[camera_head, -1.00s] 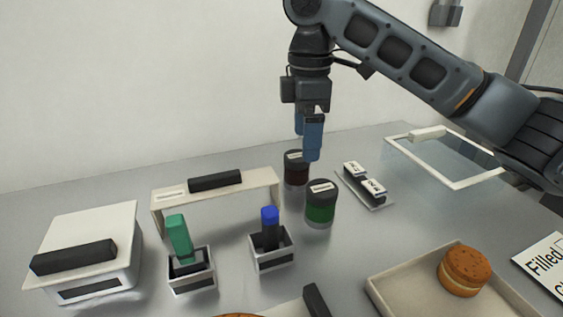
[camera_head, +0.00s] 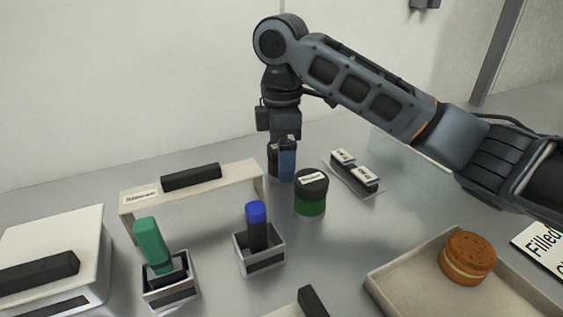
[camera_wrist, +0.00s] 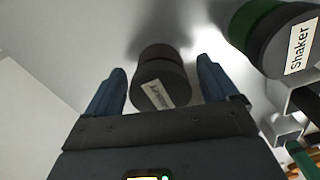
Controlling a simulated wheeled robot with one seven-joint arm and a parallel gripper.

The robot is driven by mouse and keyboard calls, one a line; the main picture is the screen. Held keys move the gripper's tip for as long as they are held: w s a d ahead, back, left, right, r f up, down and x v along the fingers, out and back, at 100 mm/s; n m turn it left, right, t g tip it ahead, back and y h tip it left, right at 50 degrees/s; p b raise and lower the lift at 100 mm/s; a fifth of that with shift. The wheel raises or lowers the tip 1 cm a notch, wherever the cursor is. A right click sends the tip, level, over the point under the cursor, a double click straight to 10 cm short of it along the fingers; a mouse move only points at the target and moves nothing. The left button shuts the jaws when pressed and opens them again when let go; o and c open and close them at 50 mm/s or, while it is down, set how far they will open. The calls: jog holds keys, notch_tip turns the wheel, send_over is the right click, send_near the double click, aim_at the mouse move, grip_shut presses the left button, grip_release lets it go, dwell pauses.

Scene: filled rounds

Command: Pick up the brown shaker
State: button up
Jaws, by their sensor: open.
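The brown shaker (camera_head: 272,160) has a dark lid with a white label and stands upright on the grey table, partly hidden behind a blue finger in the head view. In the wrist view the brown shaker (camera_wrist: 158,78) lies between the two blue fingers, with a gap on each side. My gripper (camera_head: 281,170) points down around it and is open. In the wrist view my gripper (camera_wrist: 160,70) holds nothing.
A green shaker (camera_head: 311,204) stands close to the right, and also shows in the wrist view (camera_wrist: 256,20). A white shelf frame (camera_head: 215,175) is close on the left. Small labelled black blocks (camera_head: 364,177) lie behind right. A tray (camera_head: 400,301) with a round bun (camera_head: 468,258) is front right.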

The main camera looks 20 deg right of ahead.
jog(key=shift+c, duration=0.5)
jog(key=c, duration=1.1)
jog(key=shift+o, duration=0.2)
jog(key=shift+r, duration=0.1)
notch_tip(320, 180, up, 4)
jog(key=shift+r+p, duration=0.15)
jog(key=shift+p, duration=0.25)
jog(key=s+d+r, duration=0.6)
jog(key=s+d, duration=0.1)
jog(key=d, duration=0.2)
jog(key=shift+s+r+p, duration=0.15)
jog(key=shift+r+p, duration=0.05)
jog(key=shift+p, duration=0.2)
